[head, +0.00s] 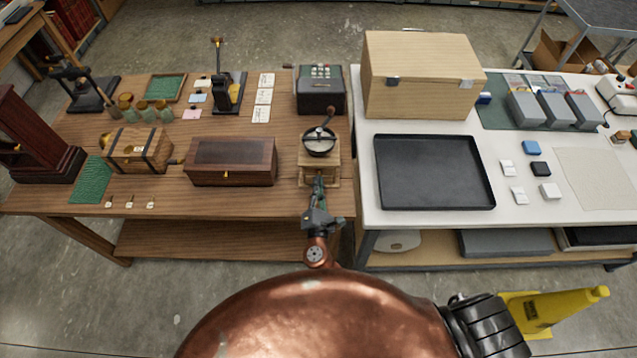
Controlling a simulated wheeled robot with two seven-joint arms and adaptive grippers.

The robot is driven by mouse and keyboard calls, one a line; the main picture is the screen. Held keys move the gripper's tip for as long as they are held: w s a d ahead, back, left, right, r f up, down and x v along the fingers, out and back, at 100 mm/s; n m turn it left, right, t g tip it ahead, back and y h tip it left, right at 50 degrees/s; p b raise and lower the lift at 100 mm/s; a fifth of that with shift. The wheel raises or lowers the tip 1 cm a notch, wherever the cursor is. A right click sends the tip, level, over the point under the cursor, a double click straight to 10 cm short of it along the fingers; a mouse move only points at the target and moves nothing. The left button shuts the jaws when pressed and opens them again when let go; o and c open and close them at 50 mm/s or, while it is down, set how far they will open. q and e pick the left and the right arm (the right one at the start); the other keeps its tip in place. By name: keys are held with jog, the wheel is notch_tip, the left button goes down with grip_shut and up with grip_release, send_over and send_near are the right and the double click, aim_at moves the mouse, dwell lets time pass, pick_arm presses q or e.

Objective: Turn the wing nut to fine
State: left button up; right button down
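A wooden hand grinder (332,172) with a dark round top and a crank stands at the right end of the brown wooden table, near its front edge. The wing nut is too small to make out, and no fine marking can be read. My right gripper (319,183) reaches up from below to the front of the grinder. Its fingertips overlap the grinder's front in the head view. I cannot tell whether they touch it or whether they are open or shut. My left gripper is not in view.
A dark wooden box (232,162) stands left of the grinder and a dark keyed machine (320,90) behind it. On the white table to the right are a black tray (433,172) and a large wooden case (420,75). The brown table's front strip is mostly clear.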

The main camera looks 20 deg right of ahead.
jog(key=shift+f, duration=0.15)
jog(key=c, duration=2.2)
grip_release()
jog(key=shift+s, duration=0.15)
jog(key=v, duration=1.1)
jog(key=shift+s+a, duration=0.2)
jog(key=shift+s, duration=0.15)
